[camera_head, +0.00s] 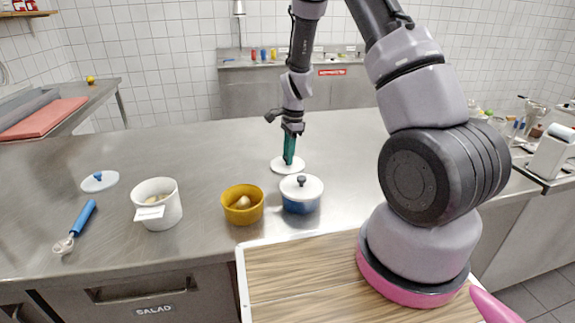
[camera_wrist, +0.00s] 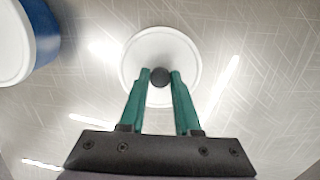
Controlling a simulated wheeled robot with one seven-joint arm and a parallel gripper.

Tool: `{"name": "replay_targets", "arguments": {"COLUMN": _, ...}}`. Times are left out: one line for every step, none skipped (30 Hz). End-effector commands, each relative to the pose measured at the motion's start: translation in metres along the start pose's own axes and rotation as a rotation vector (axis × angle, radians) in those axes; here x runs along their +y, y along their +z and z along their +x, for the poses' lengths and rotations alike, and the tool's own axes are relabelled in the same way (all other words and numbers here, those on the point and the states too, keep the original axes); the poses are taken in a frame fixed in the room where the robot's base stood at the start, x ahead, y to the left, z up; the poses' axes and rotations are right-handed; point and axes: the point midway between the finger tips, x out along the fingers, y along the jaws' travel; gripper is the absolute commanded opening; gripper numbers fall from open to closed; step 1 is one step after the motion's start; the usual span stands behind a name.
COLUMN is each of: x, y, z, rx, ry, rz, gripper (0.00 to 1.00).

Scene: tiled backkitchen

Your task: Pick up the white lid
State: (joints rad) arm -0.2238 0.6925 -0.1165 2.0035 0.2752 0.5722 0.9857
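The white lid (camera_head: 279,168) is a round white disc on the steel counter, under my gripper (camera_head: 289,160). In the wrist view the white lid (camera_wrist: 160,45) has a dark round knob (camera_wrist: 160,79) at its middle. The two green fingers of my gripper (camera_wrist: 160,75) stand on either side of this knob, very close to it. I cannot tell whether they press on it. The lid looks flat on the counter.
A blue pot (camera_head: 301,204) with its own white lid stands just in front. A yellow bowl (camera_head: 243,217), a white pot (camera_head: 157,211), a blue-handled scoop (camera_head: 82,220) and a blue-knobbed lid (camera_head: 99,183) stand left. A wooden tray (camera_head: 310,270) lies nearest. The counter behind is clear.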

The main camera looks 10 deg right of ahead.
Motion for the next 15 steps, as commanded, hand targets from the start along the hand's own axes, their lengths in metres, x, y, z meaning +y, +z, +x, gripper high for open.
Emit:
{"name": "replay_targets", "arguments": {"x": -0.0002, "y": 0.0001, "z": -0.0001, "rx": 0.0, "ry": 0.0, "rz": 0.0, "gripper": 0.01}}
{"name": "replay_targets", "arguments": {"x": -0.0002, "y": 0.0001, "z": -0.0001, "rx": 0.0, "ry": 0.0, "rz": 0.0, "gripper": 0.0}}
{"name": "replay_targets", "arguments": {"x": -0.0002, "y": 0.0001, "z": -0.0001, "rx": 0.0, "ry": 0.0, "rz": 0.0, "gripper": 0.0}}
{"name": "replay_targets", "arguments": {"x": -0.0002, "y": 0.0001, "z": -0.0002, "rx": 0.0, "ry": 0.0, "rz": 0.0, "gripper": 0.0}}
{"name": "replay_targets", "arguments": {"x": -0.0002, "y": 0.0001, "z": -0.0002, "rx": 0.0, "ry": -0.001, "rz": 0.0, "gripper": 0.0}}
{"name": "replay_targets", "arguments": {"x": -0.0002, "y": 0.0001, "z": -0.0002, "rx": 0.0, "ry": -0.001, "rz": 0.0, "gripper": 0.0}}
{"name": "replay_targets", "arguments": {"x": -0.0002, "y": 0.0001, "z": -0.0002, "rx": 0.0, "ry": -0.001, "rz": 0.0, "gripper": 0.0}}
{"name": "replay_targets", "arguments": {"x": -0.0002, "y": 0.0001, "z": -0.0002, "rx": 0.0, "ry": -0.001, "rz": 0.0, "gripper": 0.0}}
{"name": "replay_targets", "arguments": {"x": -0.0002, "y": 0.0001, "z": -0.0003, "rx": 0.0, "ry": -0.001, "rz": 0.0, "gripper": 0.0}}
{"name": "replay_targets", "arguments": {"x": -0.0002, "y": 0.0001, "z": -0.0003, "rx": 0.0, "ry": -0.001, "rz": 0.0, "gripper": 0.0}}
{"name": "replay_targets", "arguments": {"x": -0.0002, "y": 0.0001, "z": -0.0004, "rx": 0.0, "ry": -0.001, "rz": 0.0, "gripper": 0.0}}
{"name": "replay_targets", "arguments": {"x": -0.0003, "y": 0.0003, "z": -0.0013, "rx": 0.0, "ry": -0.001, "rz": 0.0, "gripper": 0.0}}
{"name": "replay_targets", "arguments": {"x": -0.0005, "y": 0.0005, "z": -0.0027, "rx": 0.0, "ry": -0.001, "rz": -0.001, "gripper": 0.0}}
{"name": "replay_targets", "arguments": {"x": -0.0007, "y": 0.0009, "z": -0.0049, "rx": 0.0, "ry": -0.002, "rz": -0.001, "gripper": 0.0}}
{"name": "replay_targets", "arguments": {"x": -0.0011, "y": 0.0016, "z": -0.0091, "rx": 0.0, "ry": -0.003, "rz": -0.002, "gripper": 0.0}}
